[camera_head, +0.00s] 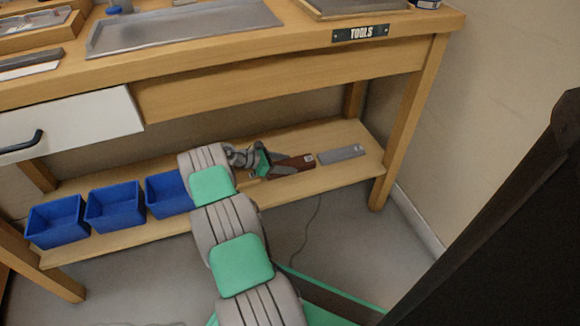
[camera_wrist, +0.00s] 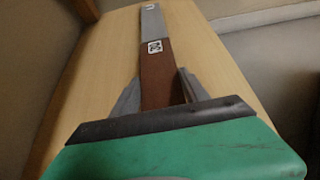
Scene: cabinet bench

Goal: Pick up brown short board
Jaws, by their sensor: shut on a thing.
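The brown short board (camera_head: 301,161) is at the lower shelf of the bench, left of a grey board. It also shows in the wrist view (camera_wrist: 160,75), running away from my gripper, with a small black-and-white marker on it. My gripper (camera_head: 279,168) is shut on the near part of the brown board, one finger on each side (camera_wrist: 158,92). The board's near end is hidden by the gripper body. I cannot tell whether the board touches the shelf.
A grey board (camera_head: 341,154) lies just beyond the brown one on the lower shelf (camera_head: 350,172). Several blue bins (camera_head: 115,207) stand along the shelf's left part. The tabletop (camera_head: 300,37) is above my gripper, and a bench leg (camera_head: 407,125) stands to the right.

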